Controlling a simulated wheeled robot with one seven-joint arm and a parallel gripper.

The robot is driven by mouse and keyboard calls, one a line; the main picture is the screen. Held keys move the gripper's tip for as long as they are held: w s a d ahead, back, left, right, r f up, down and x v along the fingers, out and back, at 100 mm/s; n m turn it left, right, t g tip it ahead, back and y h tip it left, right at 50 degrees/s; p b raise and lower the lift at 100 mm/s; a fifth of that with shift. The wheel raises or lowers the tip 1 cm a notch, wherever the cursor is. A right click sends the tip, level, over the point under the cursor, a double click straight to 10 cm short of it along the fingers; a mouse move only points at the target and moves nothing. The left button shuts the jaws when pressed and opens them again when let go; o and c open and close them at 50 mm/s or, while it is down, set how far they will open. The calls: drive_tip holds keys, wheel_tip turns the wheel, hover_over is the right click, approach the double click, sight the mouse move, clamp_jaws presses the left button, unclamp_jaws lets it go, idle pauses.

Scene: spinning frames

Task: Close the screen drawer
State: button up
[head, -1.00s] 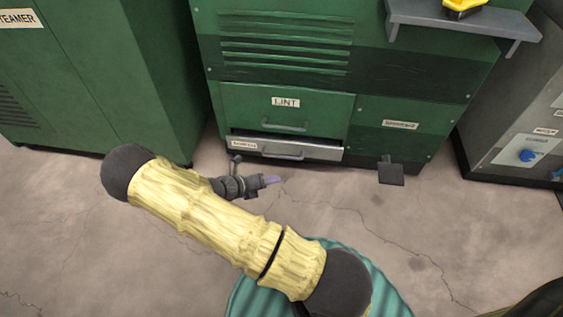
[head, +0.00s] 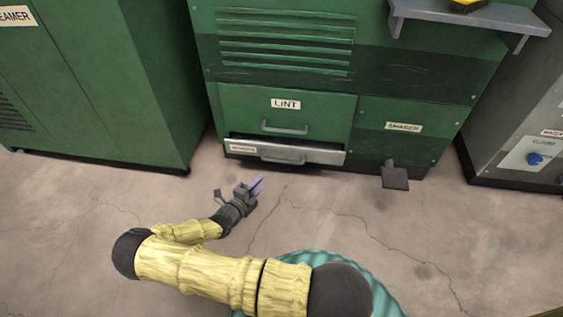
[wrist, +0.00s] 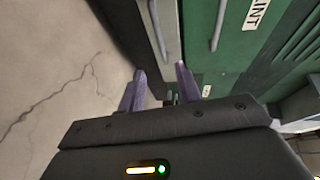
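The screen drawer (head: 318,152) is the low grey-fronted drawer at the bottom of the green machine, under the drawer labelled LINT. It stands out a little, with a dark gap above its front. Its label is too small to read surely. Its handle (head: 283,160) is a grey bar. My gripper (head: 257,186) is in front of and below the drawer, to the left of its handle, apart from it. In the wrist view the two purple fingers (wrist: 161,80) are spread with nothing between them, and the drawer front (wrist: 165,30) shows ahead of them.
The closed LINT drawer (head: 285,110) is just above. A black pedal (head: 394,177) sticks out at the right of the machine's base. A grey shelf (head: 475,17) juts out at upper right. Another green cabinet (head: 100,90) stands left. The floor in front is clear.

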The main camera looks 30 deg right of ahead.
sight(281, 160)
drive_tip(key=b+x, duration=0.8)
drive_tip(key=x, duration=0.8)
drive_tip(key=shift+w+d, duration=0.1)
drive_tip(key=shift+d, duration=0.15)
clamp_jaws()
